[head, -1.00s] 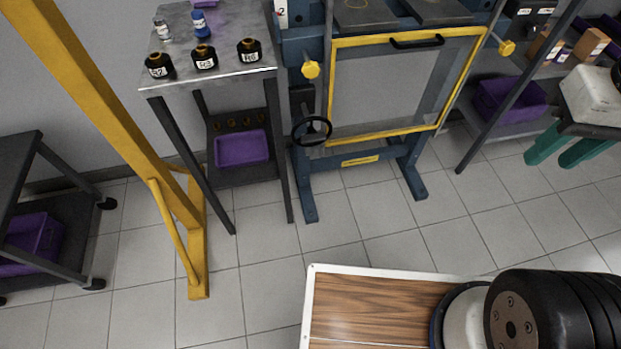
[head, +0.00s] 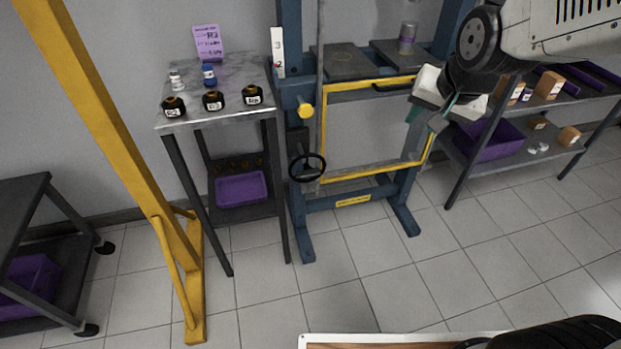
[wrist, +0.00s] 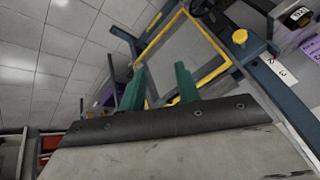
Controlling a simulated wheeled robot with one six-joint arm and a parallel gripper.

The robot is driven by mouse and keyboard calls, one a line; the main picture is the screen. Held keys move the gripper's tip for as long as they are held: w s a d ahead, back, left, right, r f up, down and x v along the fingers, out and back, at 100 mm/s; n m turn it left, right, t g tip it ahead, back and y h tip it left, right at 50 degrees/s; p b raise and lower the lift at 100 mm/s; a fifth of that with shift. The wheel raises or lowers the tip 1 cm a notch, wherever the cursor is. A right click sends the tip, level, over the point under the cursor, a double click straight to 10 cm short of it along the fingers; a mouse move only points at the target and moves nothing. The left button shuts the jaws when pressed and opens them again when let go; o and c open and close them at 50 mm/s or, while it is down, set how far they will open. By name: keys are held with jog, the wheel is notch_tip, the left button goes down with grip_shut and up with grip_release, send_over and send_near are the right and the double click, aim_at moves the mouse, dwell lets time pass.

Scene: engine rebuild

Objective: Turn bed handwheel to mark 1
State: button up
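The bed handwheel (head: 307,168) is a black spoked wheel low on the left upright of the blue press (head: 298,215). A dark round part at the top of the wrist view looks like the same wheel (wrist: 203,7). A white strip with numbers (head: 278,52) stands by the press's left upright; 3 and 2 are readable, and it also shows in the wrist view (wrist: 283,71). My gripper (head: 431,112) is in front of the press's right side, right of and above the handwheel in the picture, apart from it. Its green fingers (wrist: 160,82) are spread with nothing between them.
A yellow-framed guard (head: 372,175) and a yellow knob (head: 305,108) are on the press. A metal table (head: 225,108) with small bottles stands to its left, near a yellow post (head: 110,130). A shelf (head: 530,150) stands right.

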jog(key=w+a+f+m+t, duration=0.2)
jog(key=w+a+f, duration=0.25)
jog(key=w, duration=0.25)
jog(key=w+a+f+m+t, duration=0.1)
jog(key=w+a+f+m, duration=0.15)
jog(key=w+f, duration=0.4)
jog(key=m+t+y, duration=0.2)
jog(key=m+t, duration=0.2)
jog(key=t, duration=0.2)
send_over(310, 177)
jog(key=s+d, duration=0.1)
jog(key=d, duration=0.4)
notch_tip(310, 177, down, 18)
jog(key=s+a+f+m+t+y, duration=0.25)
jog(key=s+f, duration=0.35)
jog(key=f, duration=0.5)
jog(key=shift+h, duration=0.35)
jog(key=x, duration=0.7)
jog(key=shift+a+r, duration=0.15)
jog(key=shift+r, duration=0.1)
jog(key=shift+c, duration=0.3)
grip_shut()
